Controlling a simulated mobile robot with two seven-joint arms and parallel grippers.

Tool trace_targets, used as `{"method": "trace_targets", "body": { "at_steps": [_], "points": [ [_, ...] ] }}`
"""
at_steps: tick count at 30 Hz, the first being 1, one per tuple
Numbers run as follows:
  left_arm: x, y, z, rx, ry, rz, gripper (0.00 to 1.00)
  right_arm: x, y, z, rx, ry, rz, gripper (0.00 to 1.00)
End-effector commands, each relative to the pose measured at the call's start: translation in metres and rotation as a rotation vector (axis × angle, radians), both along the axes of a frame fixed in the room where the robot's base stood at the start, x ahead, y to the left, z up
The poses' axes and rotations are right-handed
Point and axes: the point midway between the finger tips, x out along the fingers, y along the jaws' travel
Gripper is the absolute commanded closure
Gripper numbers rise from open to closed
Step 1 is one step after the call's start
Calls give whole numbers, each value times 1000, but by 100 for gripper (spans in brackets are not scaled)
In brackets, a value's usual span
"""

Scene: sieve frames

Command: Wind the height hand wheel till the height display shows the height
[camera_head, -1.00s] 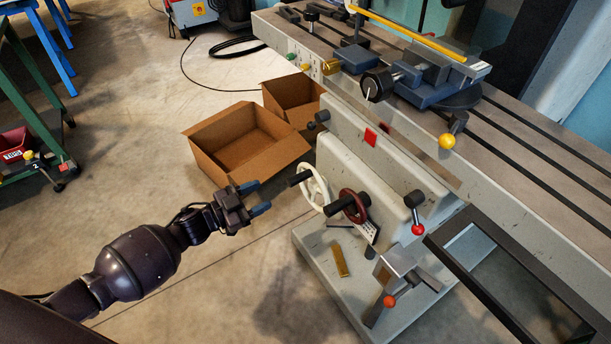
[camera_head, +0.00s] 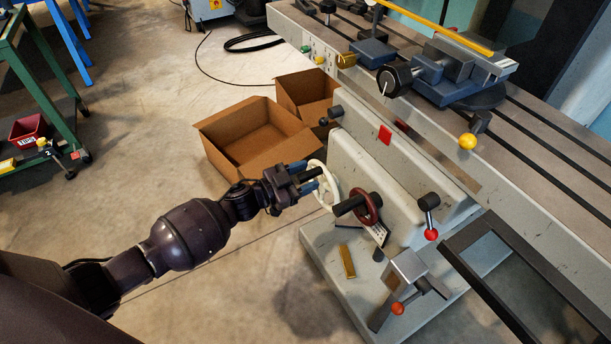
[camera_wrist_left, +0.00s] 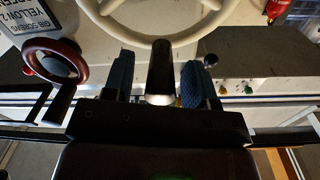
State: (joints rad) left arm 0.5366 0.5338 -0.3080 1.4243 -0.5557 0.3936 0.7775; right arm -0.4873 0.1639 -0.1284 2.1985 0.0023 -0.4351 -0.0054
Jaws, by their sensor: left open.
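A white hand wheel (camera_head: 331,190) with a dark handle stands on the left side of the grey machine; its rim also shows in the left wrist view (camera_wrist_left: 148,38). Beside it is a dark red hand wheel (camera_head: 371,207), also seen in the left wrist view (camera_wrist_left: 76,58). I cannot tell which is the height wheel. My left gripper (camera_head: 309,177) is open at the white wheel. In the left wrist view, the dark handle (camera_wrist_left: 160,68) stands between its two spread fingers. I can make out no height display. My right gripper is not in view.
Open cardboard boxes (camera_head: 250,140) lie on the floor behind the left gripper. A lever with a red knob (camera_head: 431,235) and a dark rectangular frame (camera_head: 475,250) are at the right.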

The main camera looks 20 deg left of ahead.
Motion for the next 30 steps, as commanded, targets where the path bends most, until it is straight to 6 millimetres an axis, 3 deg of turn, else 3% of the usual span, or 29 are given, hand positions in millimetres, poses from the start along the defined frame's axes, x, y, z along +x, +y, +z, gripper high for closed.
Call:
{"method": "trace_targets", "body": {
  "at_steps": [8, 18, 30],
  "points": [
    [1, -1, 1, 0, 0, 0, 48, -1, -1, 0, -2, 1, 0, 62],
    [1, -1, 1, 0, 0, 0, 100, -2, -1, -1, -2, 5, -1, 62],
    [-1, -3, 1, 28, -23, 0, 100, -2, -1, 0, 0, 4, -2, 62]
  ]
}}
